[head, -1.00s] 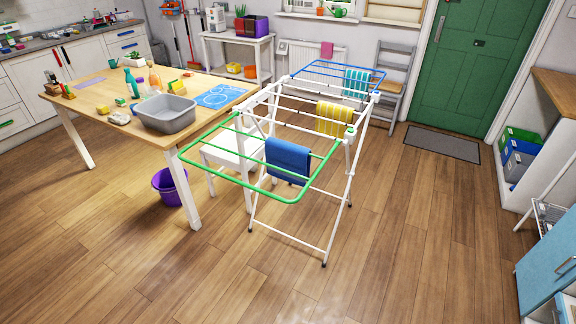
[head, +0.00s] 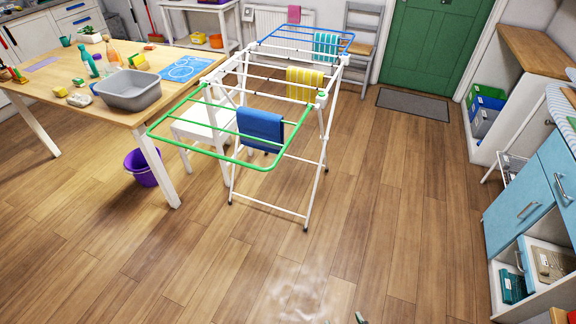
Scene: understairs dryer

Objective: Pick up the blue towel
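The blue towel (head: 260,130) hangs folded over a rail of the drying rack's green-framed front wing (head: 218,163). The wing sticks out level toward the near left, and the towel hangs near its right end. A yellow striped towel (head: 305,84) and a teal striped towel (head: 326,45) hang on rails further back. A small dark and green thing shows at the bottom edge, too cut off to identify.
A wooden table (head: 60,93) with a grey basin (head: 133,90) stands left of the rack. A white chair (head: 200,127) is behind the wing, and a purple bucket (head: 142,167) is under the table. Blue cabinets (head: 520,205) stand at right.

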